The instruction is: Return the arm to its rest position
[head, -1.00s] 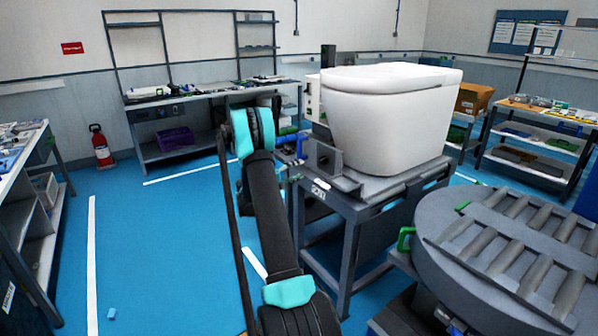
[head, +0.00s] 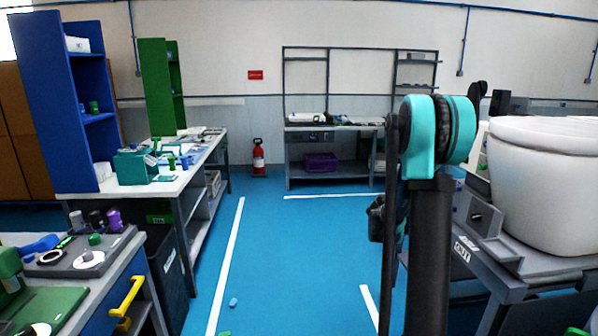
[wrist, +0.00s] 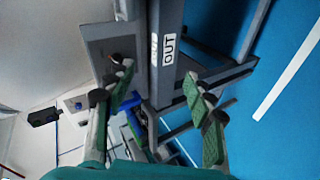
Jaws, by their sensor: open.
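My arm stands upright at the right of the head view, with its turquoise joint at the top. In the head view the fingers of my gripper cannot be made out clearly. In the wrist view my gripper (wrist: 160,115) has its two green-padded fingers spread wide apart, with nothing held between them. Beyond the fingers is the grey frame of the test stand (wrist: 168,25) with its "OUT" label. In the head view the test stand (head: 490,262) is to the right of my arm and carries a white toilet (head: 550,185).
At the left are a workbench (head: 185,178) with a blue shelf (head: 40,90) and a nearer table with a yellow handle (head: 125,300). A grey bench (head: 335,150) and a fire extinguisher (head: 258,158) stand at the back. The blue floor (head: 290,250) between is mostly clear.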

